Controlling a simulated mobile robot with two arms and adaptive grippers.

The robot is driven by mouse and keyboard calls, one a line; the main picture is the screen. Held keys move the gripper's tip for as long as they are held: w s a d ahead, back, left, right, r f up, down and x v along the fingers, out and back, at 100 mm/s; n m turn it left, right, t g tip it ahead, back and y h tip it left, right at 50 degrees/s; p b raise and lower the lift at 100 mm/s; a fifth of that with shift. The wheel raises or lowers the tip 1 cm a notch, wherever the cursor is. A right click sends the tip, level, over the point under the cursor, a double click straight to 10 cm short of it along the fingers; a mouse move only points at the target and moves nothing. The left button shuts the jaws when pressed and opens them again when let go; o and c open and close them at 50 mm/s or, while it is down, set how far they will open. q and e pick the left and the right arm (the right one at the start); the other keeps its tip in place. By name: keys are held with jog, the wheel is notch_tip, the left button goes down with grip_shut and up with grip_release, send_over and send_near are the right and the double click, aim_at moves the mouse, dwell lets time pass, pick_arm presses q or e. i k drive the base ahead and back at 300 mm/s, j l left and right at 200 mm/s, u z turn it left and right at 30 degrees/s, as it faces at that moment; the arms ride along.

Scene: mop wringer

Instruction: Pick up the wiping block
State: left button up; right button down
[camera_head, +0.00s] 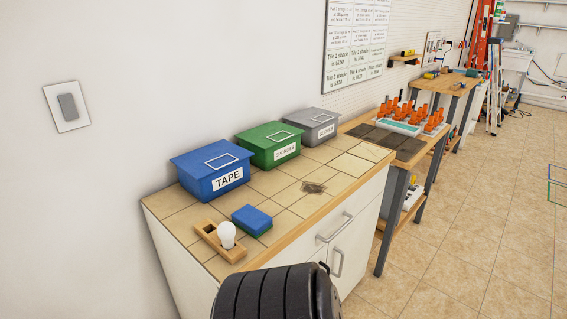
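A blue block with a green underside (251,220), which looks like the wiping block, lies flat on the tiled counter (270,182), near its front edge. Nothing is touching it from above. A small wooden holder (207,230) with a white bulb-shaped piece (227,235) sits just left of the block. A dark stain (313,187) marks the tiles to the right of the block. Neither of my grippers shows in the head view.
Blue (205,186), green (262,158) and grey (322,134) lidded bins line the wall behind the block. A black ribbed shape (275,293), which I cannot identify, fills the bottom centre. A workbench (408,155) adjoins the counter. Tiled floor (480,220) is clear at right.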

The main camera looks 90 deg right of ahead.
aim_at(252, 221)
jog(key=z, duration=2.45)
jog(key=u, duration=3.6)
jog(key=z, duration=3.6)
jog(key=u, duration=0.35)
